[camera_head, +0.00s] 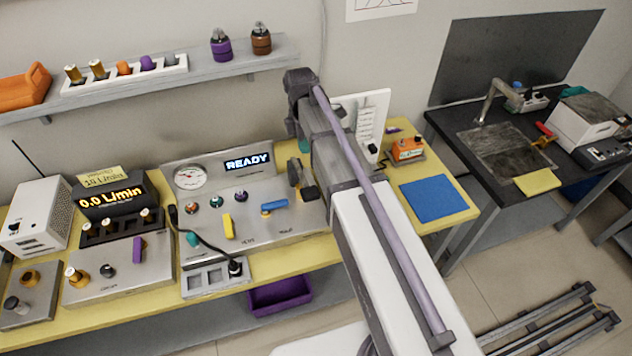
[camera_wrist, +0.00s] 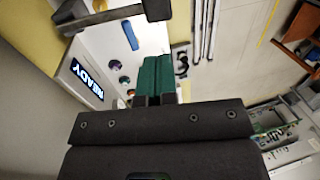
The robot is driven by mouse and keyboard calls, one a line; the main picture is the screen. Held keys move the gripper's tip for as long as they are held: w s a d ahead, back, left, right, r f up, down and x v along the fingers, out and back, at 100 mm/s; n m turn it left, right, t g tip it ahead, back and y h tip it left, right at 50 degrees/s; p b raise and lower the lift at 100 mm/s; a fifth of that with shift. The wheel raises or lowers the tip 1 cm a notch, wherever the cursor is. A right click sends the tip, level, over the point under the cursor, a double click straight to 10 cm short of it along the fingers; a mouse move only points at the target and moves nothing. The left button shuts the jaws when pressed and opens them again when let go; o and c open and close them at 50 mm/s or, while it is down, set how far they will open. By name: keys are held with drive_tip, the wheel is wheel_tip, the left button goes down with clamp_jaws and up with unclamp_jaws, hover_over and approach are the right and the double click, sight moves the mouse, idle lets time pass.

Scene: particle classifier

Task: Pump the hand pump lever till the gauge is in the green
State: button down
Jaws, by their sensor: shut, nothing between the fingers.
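The gauge (camera_head: 188,177) is a round white dial at the left of the grey console's back panel. Its needle and coloured zones are too small to read surely. A dark lever (camera_head: 296,174), apparently the pump lever, stands at the console's right end, with a dark block at its end. It also shows at the top of the wrist view (camera_wrist: 105,18). My gripper (camera_wrist: 156,62) has teal fingers, shut and empty, apart from the lever in the wrist view. In the head view my arm hides most of the gripper; a teal bit (camera_head: 303,144) shows above the lever.
A lit READY display (camera_head: 247,162) is right of the gauge. A blue handle (camera_head: 274,206), a yellow handle (camera_head: 228,226) and several knobs crowd the console front. A black cable crosses its left side. A blue mat (camera_head: 433,199) lies right of my arm.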

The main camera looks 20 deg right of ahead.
sight(311, 191)
drive_tip(key=b+x, duration=1.3)
drive_tip(key=x, duration=0.1)
drive_tip(key=shift+d+b, duration=0.1)
drive_tip(key=shift+b, duration=0.3)
